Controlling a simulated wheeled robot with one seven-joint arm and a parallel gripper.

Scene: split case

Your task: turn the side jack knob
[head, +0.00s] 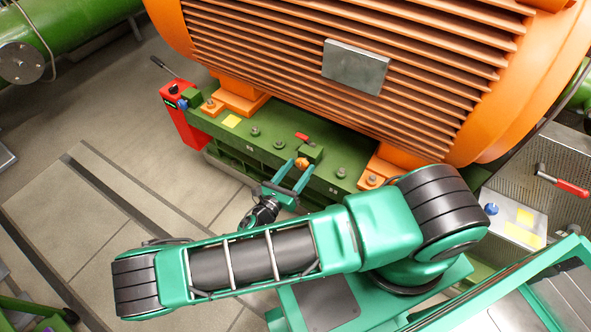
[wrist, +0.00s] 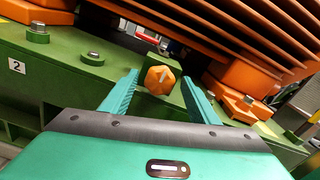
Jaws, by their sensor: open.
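The side jack knob (head: 302,163) is a small orange knob on the front of a green block on the motor's green base. In the wrist view the orange knob (wrist: 160,80) has a faceted face with a pale pointer mark, and it sits between the fingertips as seen from the wrist. My gripper (head: 290,177) is open, with its two teal fingers pointing at the knob; it also shows in the wrist view (wrist: 160,88). No finger visibly touches the knob. Whether the tips reach past its face I cannot tell.
The finned orange motor (head: 340,60) overhangs the green base (head: 250,137). A red-handled lever (head: 303,137) is just behind the knob. A red jack (head: 178,110) stands at the base's left end. A grey box with a blue knob (head: 510,215) is at right. Floor at left is open.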

